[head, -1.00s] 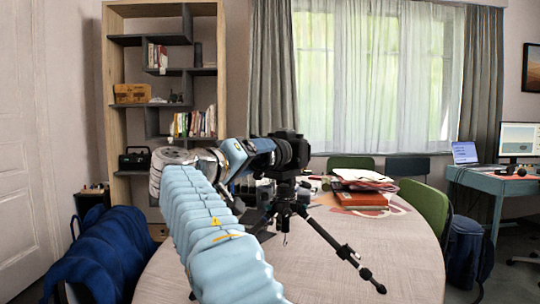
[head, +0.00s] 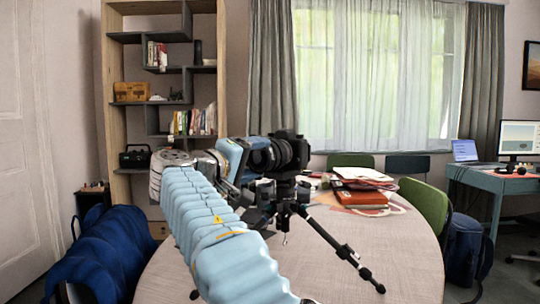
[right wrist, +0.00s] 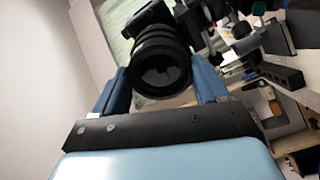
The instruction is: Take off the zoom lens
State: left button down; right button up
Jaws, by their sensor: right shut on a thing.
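A black camera (head: 288,138) stands on a black tripod (head: 325,235) on the round table. Its black zoom lens (head: 288,153) points left, towards my right gripper (head: 253,160), and appears to sit against the camera body. In the right wrist view the lens (right wrist: 160,65) shows its dark round front between the two blue fingers of my right gripper (right wrist: 162,85). The fingers are shut on the lens from both sides. The camera body is partly hidden behind the lens there. My left gripper is not in view.
A pile of books and papers (head: 360,188) lies on the table (head: 395,250) behind the tripod. A green chair (head: 423,205) stands at the right, and blue cloth covers a chair (head: 105,255) at the left. The right front of the tabletop is clear.

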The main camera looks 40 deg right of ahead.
jog(key=shift+s+a, duration=0.2)
jog(key=shift+a, duration=0.4)
jog(key=shift+b+v, duration=0.65)
jog(key=shift+v, duration=0.45)
jog(key=v, duration=0.2)
jog(key=shift+s+a+b, duration=0.15)
jog(key=shift+a+b, duration=0.15)
jog(key=shift+r, duration=0.15)
